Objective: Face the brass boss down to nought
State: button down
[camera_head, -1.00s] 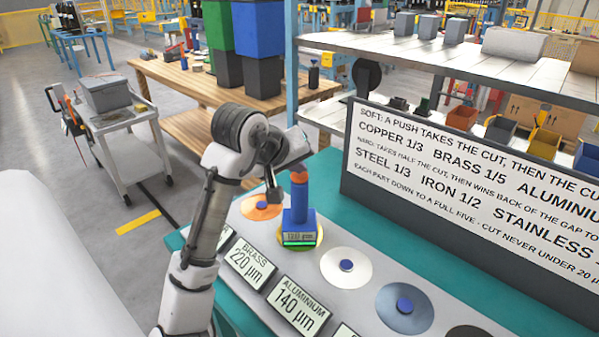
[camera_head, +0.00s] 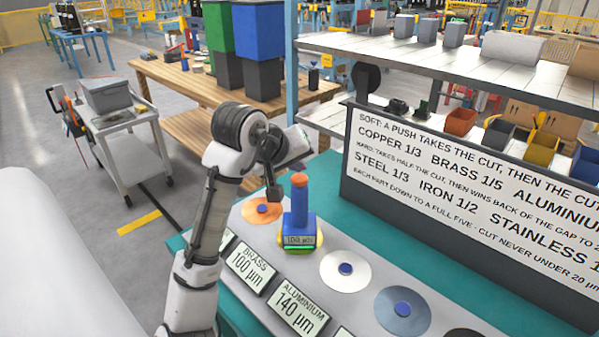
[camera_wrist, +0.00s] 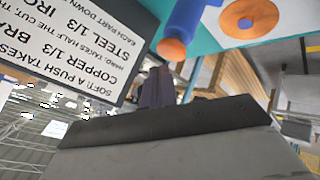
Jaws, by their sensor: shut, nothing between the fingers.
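A blue facing tool (camera_head: 298,228) with an orange knob (camera_head: 299,180) stands upright on the yellow brass boss (camera_head: 288,247), covering most of it. Its small display has a green strip, and its digits are hard to read. The brass label (camera_head: 250,269) reads 100 µm.
The orange copper disc (camera_head: 250,212) lies behind left. A pale disc (camera_head: 335,272) and a grey-blue disc (camera_head: 390,302) lie to the right. The aluminium label (camera_head: 297,311) reads 140 µm. A rules board (camera_head: 470,190) stands along the bench's far side, limiting room there.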

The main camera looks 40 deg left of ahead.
aim_at(297, 180)
dwell(0.3)
notch_tip(297, 180, up, 5)
jog(key=p, duration=0.4)
jog(key=shift+r+p, duration=0.1)
jog(key=shift+p, duration=0.2)
dwell(0.9)
